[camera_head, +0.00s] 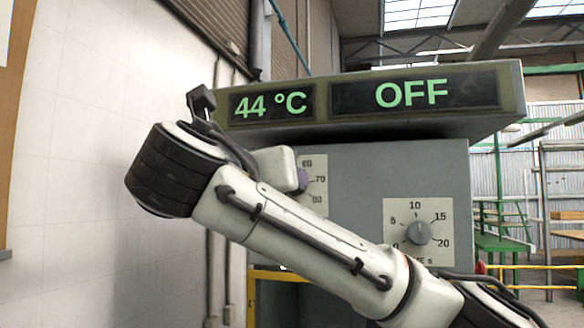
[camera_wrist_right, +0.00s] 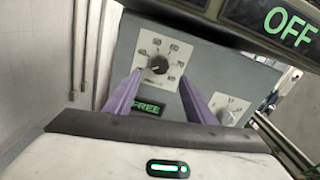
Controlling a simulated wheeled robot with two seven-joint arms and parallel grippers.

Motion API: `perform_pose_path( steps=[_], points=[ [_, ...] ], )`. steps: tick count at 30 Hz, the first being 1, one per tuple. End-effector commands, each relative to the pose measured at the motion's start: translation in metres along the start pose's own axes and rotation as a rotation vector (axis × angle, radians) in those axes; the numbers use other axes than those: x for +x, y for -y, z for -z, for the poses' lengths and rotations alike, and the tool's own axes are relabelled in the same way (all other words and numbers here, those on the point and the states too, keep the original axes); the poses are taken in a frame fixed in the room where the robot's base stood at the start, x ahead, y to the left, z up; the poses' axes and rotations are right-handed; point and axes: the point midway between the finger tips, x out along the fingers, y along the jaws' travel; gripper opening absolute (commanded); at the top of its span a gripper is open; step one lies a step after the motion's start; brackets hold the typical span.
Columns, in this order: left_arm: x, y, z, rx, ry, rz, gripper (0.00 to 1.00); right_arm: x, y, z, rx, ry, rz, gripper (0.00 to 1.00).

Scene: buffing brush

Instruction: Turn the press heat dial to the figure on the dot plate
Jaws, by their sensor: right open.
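The heat dial (camera_wrist_right: 158,64) is a dark round knob on a white scale plate on the press front, in the right wrist view. Its pointer setting is too small to read surely. No dot plate is in view. My left gripper is out of view.
The display bar (camera_head: 370,101) reads 44 °C and OFF and overhangs the dials. A second dial (camera_head: 419,232), scaled 0 to 20, is at right. A small sign (camera_wrist_right: 148,107) below the heat dial reads FREE. A pale wall (camera_head: 90,130) stands at left.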

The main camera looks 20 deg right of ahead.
Motion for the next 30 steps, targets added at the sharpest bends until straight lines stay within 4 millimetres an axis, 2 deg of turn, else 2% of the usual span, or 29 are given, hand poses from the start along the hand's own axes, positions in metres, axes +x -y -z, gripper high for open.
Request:
perform_pose_path(
  steps=[1, 3, 5, 9, 15, 20, 27, 28, 30],
  points=[
    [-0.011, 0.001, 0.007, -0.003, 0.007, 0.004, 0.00, 0.003, 0.001, -0.007, -0.002, -0.001, -0.001, 0.49],
    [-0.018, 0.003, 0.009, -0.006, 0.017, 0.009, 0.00, 0.007, 0.002, -0.007, -0.002, -0.001, -0.001, 0.49],
    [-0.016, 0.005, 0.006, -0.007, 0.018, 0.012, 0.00, 0.021, 0.002, 0.000, -0.002, -0.005, 0.003, 0.49],
    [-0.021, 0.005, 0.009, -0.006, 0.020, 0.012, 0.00, 0.049, 0.001, 0.000, -0.001, -0.004, 0.001, 0.49],
    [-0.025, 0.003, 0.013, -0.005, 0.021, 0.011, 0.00, 0.075, 0.001, 0.000, 0.000, -0.002, 0.000, 0.49],
    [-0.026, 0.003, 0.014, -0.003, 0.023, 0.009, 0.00, 0.083, 0.000, 0.001, 0.000, -0.001, -0.002, 0.49],
    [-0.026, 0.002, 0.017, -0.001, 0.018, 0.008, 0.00, 0.084, 0.000, 0.002, 0.000, -0.001, -0.002, 0.49],
    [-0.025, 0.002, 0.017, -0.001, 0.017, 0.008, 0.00, 0.084, 0.000, 0.002, 0.001, -0.001, -0.002, 0.48],
    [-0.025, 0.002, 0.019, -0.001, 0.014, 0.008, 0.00, 0.084, 0.000, 0.002, 0.001, -0.001, -0.002, 0.36]
  ],
)
